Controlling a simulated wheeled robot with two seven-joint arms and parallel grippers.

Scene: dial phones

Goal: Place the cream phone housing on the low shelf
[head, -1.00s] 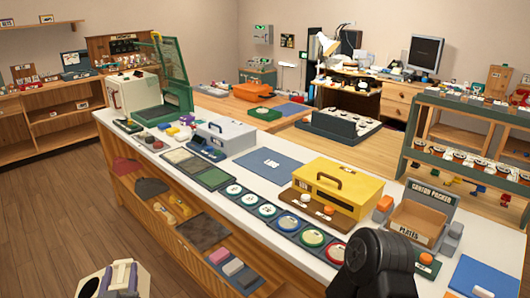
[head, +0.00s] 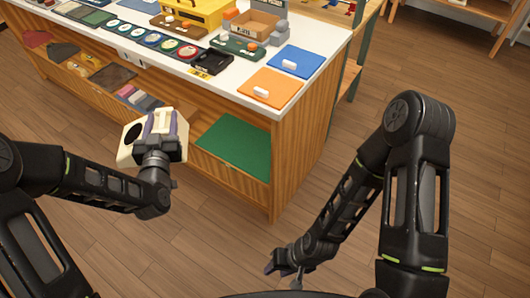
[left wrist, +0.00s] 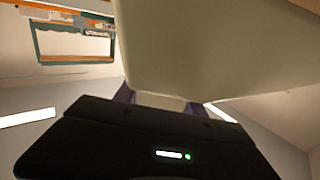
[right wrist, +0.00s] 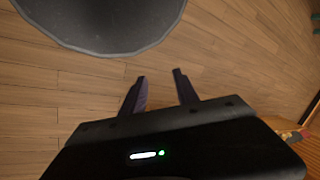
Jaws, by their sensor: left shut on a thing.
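The cream phone housing (head: 131,152) is held in my left gripper (head: 164,124), in front of the counter and left of the green mat in the head view. It is a boxy shape with a dark round opening on its side. In the left wrist view, the housing (left wrist: 210,45) fills the upper right above the gripper, which is shut on it. The low shelf under the counter has a green mat (head: 235,143) in its right-hand bay, with nothing seen on it. My right gripper (right wrist: 160,88) is open and empty, low over the floor; it shows small in the head view (head: 276,266).
The white counter top (head: 225,90) holds a yellow case (head: 190,12), round dials, a carton tray (head: 250,24), and blue (head: 296,61) and orange (head: 270,88) mats. Left shelf bays hold a brown mat (head: 112,74) and several coloured blocks. Wooden floor is clear at right.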

